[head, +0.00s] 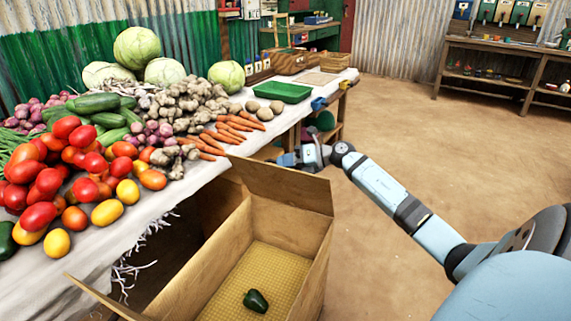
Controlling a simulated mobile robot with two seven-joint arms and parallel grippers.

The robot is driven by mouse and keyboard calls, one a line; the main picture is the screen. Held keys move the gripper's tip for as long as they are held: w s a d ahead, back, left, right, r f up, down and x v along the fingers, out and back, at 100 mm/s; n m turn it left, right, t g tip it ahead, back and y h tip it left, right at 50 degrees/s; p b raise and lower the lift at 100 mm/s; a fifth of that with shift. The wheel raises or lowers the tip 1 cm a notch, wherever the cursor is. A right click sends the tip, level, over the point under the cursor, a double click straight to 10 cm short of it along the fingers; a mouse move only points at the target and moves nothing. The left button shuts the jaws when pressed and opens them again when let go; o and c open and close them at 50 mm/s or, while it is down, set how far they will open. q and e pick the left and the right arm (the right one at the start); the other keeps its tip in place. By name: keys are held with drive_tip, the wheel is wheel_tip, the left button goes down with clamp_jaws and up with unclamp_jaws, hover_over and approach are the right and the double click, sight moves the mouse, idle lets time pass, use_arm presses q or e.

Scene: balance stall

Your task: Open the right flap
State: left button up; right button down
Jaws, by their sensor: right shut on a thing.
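An open cardboard box (317,262) stands on the floor beside the vegetable table. Its right flap (280,186) stands up at the far end of the box, tilted outward. Another flap (98,299) sticks out at the near left. My left gripper is out of view.
The table (165,208) on the left carries tomatoes (95,165), cabbages (138,48), carrots (232,128) and a green tray (283,92). Its cloth hangs near the box. Open floor (430,140) lies to the right. A workbench (490,62) stands at the back right.

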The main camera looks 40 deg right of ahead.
drive_tip(key=shift+w+d+r, duration=0.15)
drive_tip(key=shift+d, duration=0.25)
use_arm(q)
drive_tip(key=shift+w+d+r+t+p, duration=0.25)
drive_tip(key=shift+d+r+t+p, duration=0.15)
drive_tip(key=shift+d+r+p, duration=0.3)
use_arm(e)
drive_tip(key=w+d+m+t+y, duration=0.1)
drive_tip(key=w+d+m, duration=0.3)
drive_tip(key=d, duration=0.8)
drive_tip(key=shift+w+f+m+y, duration=0.25)
drive_tip(key=shift+w+m+y, duration=0.05)
drive_tip(key=shift+m+y, duration=0.65)
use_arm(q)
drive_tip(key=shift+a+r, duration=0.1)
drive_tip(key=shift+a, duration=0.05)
use_arm(e)
drive_tip(key=shift+a, duration=0.1)
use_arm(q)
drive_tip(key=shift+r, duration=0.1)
use_arm(e)
drive_tip(key=c, duration=1.2)
unclamp_jaws()
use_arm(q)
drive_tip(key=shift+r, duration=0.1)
use_arm(e)
drive_tip(key=shift+o, duration=0.2)
